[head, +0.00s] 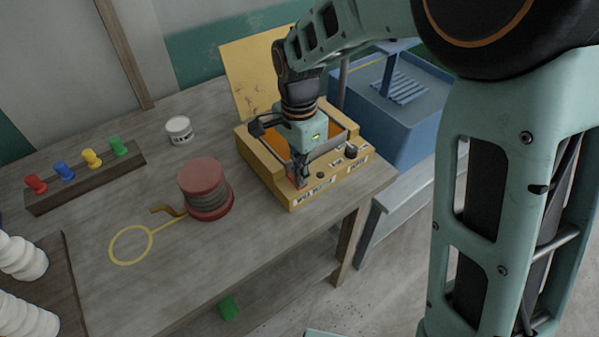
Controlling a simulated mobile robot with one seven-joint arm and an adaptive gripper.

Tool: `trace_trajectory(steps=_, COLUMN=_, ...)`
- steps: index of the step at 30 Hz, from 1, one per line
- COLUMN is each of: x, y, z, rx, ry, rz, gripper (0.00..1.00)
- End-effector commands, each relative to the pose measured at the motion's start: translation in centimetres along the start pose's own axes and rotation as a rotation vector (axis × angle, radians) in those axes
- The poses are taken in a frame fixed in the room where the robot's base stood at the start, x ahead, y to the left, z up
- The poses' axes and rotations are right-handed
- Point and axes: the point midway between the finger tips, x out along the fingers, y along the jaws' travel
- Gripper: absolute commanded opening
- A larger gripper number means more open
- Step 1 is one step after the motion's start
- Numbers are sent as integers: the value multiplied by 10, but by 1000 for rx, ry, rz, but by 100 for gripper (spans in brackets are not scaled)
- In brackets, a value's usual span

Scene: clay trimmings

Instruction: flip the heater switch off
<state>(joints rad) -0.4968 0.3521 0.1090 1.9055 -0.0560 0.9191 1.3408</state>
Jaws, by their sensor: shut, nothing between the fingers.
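The heater is a yellow box (268,180) with an orange interior, standing near the right front corner of the table. Its front panel carries labels, a dark knob (351,151) and small dark round parts. My gripper (303,182) is shut and empty, pointing down at the left part of this front panel. A small reddish part, possibly the switch, shows beside the fingertips. The fingers largely hide it, so I cannot tell its position or whether they touch it.
A red spool (205,188) with a yellow loop stands left of the heater. A white jar (179,130) and a rack of coloured pegs (85,178) are farther left. A blue basin (405,110) stands right, beyond the wooden table's edge (250,259). A yellow board (258,70) stands behind.

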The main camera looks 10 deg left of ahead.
Motion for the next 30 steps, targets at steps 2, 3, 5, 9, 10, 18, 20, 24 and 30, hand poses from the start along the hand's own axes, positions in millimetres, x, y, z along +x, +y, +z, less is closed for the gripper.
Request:
trace_trajectory(steps=2, x=0, y=-1, z=0, rx=0, ry=0, rz=0, gripper=0)
trace_trajectory(steps=3, x=0, y=-2, z=0, rx=0, ry=0, rz=-1, gripper=0)
trace_trajectory(steps=5, x=-1, y=-5, z=0, rx=0, ry=0, rz=-1, gripper=0)
trace_trajectory(steps=9, x=-2, y=-11, z=0, rx=-1, ry=0, rz=0, gripper=0)
trace_trajectory(steps=10, x=-2, y=-13, z=0, rx=-1, ry=0, rz=-1, gripper=0)
trace_trajectory(steps=18, x=-3, y=-16, z=0, rx=0, ry=1, rz=-1, gripper=0)
trace_trajectory(steps=20, x=-3, y=-16, z=0, rx=0, ry=1, rz=-1, gripper=0)
trace_trajectory(steps=24, x=-5, y=-16, z=-1, rx=0, ry=1, rz=-1, gripper=0)
trace_trajectory(steps=30, x=-20, y=-14, z=-8, rx=2, ry=1, rz=-2, gripper=0)
